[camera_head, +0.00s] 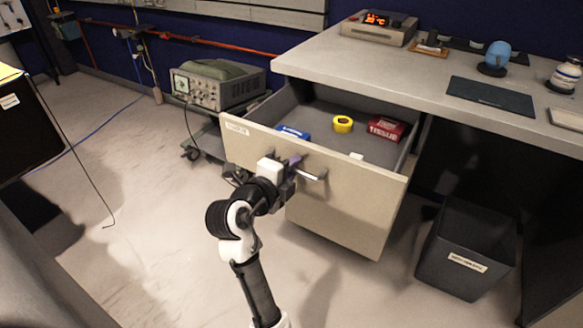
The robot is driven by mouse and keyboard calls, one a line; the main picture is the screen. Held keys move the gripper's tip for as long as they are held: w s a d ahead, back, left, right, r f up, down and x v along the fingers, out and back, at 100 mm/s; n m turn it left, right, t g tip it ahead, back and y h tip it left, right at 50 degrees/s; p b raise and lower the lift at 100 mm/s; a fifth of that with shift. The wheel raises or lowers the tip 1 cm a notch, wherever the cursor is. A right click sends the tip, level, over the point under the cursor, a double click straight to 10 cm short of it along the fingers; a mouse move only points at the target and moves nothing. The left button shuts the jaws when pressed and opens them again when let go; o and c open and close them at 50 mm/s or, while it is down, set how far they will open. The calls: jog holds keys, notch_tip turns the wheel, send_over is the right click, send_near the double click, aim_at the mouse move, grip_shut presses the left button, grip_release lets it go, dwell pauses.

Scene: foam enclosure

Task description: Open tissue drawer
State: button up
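The drawer (345,196) under the grey desk is pulled well out, and its inside shows. A red box marked TISSUE (387,129) lies inside at the right rear. My gripper (308,174) is at the drawer's front face, by its metal bar handle (314,177). The handle's right end shows beyond my gripper, and the rest is hidden behind it. I cannot tell from this view whether the fingers are closed around the handle.
A yellow tape roll (343,124) and a blue item (292,132) are also in the drawer. A trolley with an oscilloscope (206,86) stands behind left. A dark bin (466,249) stands at right. The floor (130,215) at left is largely clear.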

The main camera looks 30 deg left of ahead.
jog(key=b+v, duration=0.1)
jog(key=v, duration=1.2)
jog(key=shift+s, duration=0.4)
jog(key=shift+r, duration=0.1)
